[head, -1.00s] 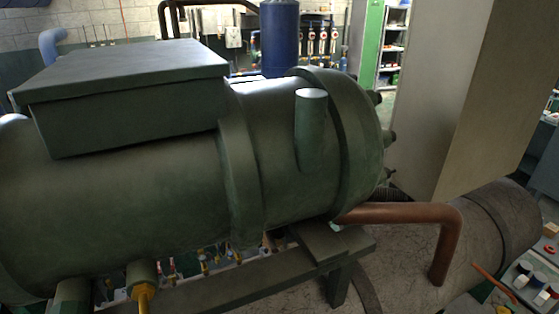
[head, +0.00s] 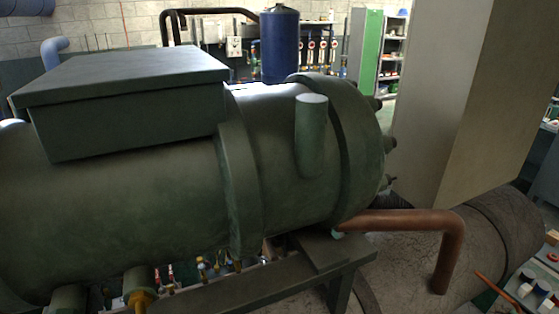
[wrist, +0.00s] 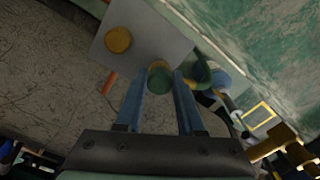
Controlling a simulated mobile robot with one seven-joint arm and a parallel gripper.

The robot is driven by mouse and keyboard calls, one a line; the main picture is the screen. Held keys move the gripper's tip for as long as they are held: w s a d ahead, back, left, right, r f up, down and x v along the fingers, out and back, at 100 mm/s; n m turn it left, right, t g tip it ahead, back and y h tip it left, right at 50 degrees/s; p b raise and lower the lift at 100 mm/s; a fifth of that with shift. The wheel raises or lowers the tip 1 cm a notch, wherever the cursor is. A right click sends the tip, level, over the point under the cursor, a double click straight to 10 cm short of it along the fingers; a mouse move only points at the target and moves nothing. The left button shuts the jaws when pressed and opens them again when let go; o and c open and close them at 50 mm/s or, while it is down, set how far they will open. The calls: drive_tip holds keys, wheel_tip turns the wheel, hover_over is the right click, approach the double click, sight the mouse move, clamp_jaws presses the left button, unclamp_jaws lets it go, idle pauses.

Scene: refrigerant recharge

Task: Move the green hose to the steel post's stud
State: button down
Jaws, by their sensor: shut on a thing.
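In the wrist view, my gripper (wrist: 161,80) is shut on the green hose's end (wrist: 158,79), a short green cylinder with a tan or brass rim seen nearly end-on between the two blue fingers. A green curved length (wrist: 203,66) beside the right finger looks like the same hose, but the link between them is hidden. A grey flat plate (wrist: 150,35) with a round brass stud (wrist: 118,39) lies beyond the fingertips, up and left; it may be the steel post's. I cannot tell whether the hose touches the plate. My gripper, hose and post cannot be made out in the head view.
A large dark green tank (head: 120,200) with a box on top fills the head view. A copper pipe (head: 410,218) bends down at its right, near a pale tall panel (head: 465,90). An orange-red rod (wrist: 110,82) and a yellow frame (wrist: 259,115) show in the wrist view.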

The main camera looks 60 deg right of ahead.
drive_tip(key=shift+f, duration=0.1)
drive_tip(key=shift+c, duration=2.2)
unclamp_jaws()
wheel_tip(320, 180, up, 13)
drive_tip(key=b, duration=0.1)
drive_tip(key=shift+b, duration=0.3)
